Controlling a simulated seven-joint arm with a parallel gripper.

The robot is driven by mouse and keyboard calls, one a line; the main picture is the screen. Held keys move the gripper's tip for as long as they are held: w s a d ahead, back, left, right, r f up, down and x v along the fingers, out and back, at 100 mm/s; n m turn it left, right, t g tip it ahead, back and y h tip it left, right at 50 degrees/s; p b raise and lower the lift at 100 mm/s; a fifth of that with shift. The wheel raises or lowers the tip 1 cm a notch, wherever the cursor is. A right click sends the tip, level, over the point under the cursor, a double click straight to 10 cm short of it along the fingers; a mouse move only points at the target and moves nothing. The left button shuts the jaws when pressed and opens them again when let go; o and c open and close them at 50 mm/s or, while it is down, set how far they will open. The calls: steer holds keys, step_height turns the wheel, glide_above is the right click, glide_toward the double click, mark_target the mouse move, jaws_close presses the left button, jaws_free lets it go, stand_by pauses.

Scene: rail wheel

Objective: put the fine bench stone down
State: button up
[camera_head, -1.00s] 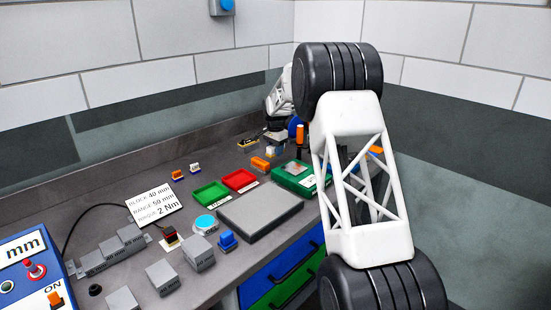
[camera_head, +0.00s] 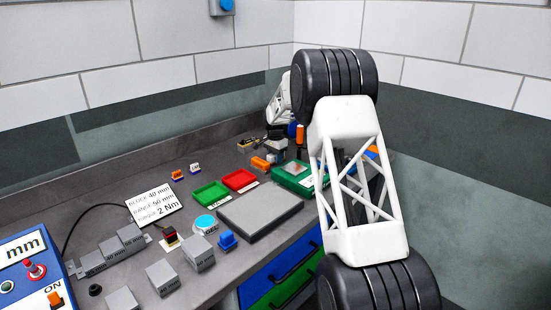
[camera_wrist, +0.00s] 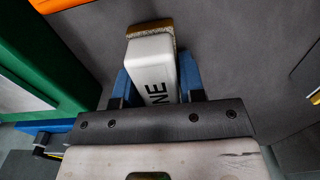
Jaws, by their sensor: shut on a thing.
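The fine bench stone (camera_wrist: 152,65) is a white block with dark lettering, of which "NE" is readable, and a tan-brown strip at its far end. In the wrist view my gripper (camera_wrist: 156,78) has its blue fingers closed on both sides of the stone. The stone lies over a dark grey surface; I cannot tell whether it touches it. In the head view my gripper (camera_head: 276,143) is small, at the back of the bench behind the green case (camera_head: 297,177), and the stone is hard to make out there.
The green case edge (camera_wrist: 40,50) is close on the left in the wrist view, with an orange thing (camera_wrist: 50,4) at the top. A red tray (camera_head: 240,180), a green tray (camera_head: 210,194) and a grey plate (camera_head: 260,212) are nearer on the bench. Grey surface right of the stone is clear.

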steer(key=shift+f, duration=0.35)
steer(key=shift+f, duration=0.15)
steer(key=o, duration=1)
steer(key=shift+f, duration=0.2)
steer(key=shift+o, duration=0.6)
steer(key=shift+f, duration=0.1)
steer(key=shift+s+d+f, duration=0.1)
steer(key=shift+s+f, duration=0.05)
steer(key=shift+f, duration=0.15)
steer(key=shift+c, duration=0.3)
steer(key=shift+o, duration=0.3)
steer(key=r, duration=1.3)
steer(key=shift+w+r, duration=0.2)
steer(key=shift+r, duration=0.45)
